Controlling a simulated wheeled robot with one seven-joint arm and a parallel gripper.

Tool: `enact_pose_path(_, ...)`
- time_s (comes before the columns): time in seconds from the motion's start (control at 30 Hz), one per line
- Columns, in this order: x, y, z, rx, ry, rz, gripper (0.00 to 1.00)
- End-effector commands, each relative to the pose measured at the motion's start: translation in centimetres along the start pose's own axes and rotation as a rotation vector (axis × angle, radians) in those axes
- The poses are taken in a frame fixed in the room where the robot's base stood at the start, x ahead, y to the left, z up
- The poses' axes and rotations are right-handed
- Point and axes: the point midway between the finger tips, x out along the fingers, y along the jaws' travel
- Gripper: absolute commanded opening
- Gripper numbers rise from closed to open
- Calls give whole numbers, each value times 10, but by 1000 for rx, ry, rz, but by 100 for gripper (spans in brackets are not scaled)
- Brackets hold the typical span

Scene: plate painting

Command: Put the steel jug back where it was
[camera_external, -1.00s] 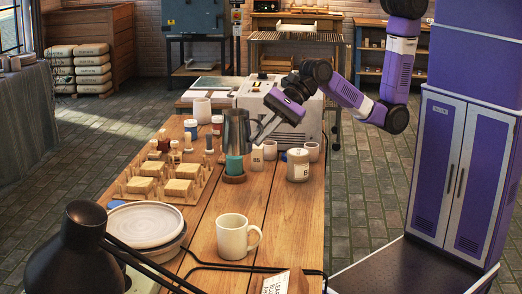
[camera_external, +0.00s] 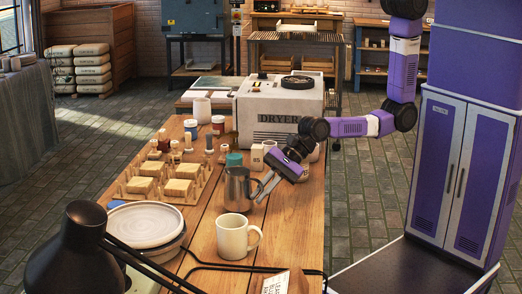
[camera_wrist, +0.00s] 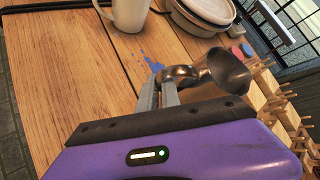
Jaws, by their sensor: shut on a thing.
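The steel jug (camera_external: 237,187) is upright in the external view, low over the middle of the wooden table, just behind the white mug (camera_external: 232,238). I cannot tell whether its base touches the tabletop. My gripper (camera_external: 262,189) comes in from the right and is shut on the jug's handle. In the wrist view the jug (camera_wrist: 231,70) sits beyond the fingertips (camera_wrist: 160,92), with its curved handle between them. The mug (camera_wrist: 129,12) stands at the top of that view. A blue stain (camera_wrist: 152,63) marks the wood near the handle.
A teal-topped item (camera_external: 234,159) stands just behind the jug. A rack of wooden blocks and pegs (camera_external: 168,187) lies to the left, and a plate on a bowl (camera_external: 146,224) at front left. The dryer (camera_external: 282,113) stands behind. A black lamp (camera_external: 77,245) fills the front left corner.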

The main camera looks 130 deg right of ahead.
Motion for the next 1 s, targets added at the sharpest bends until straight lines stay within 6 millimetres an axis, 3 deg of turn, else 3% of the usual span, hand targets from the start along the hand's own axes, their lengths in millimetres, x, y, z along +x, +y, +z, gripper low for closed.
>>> enact_pose_path(0.13,9,7,-9,1,-2,-1,0)
enact_pose_path(0.5,11,9,-11,1,-2,-2,0)
enact_pose_path(0.63,11,9,-12,1,-1,-1,29)
enact_pose_path(1.0,7,8,-11,1,0,-1,29)
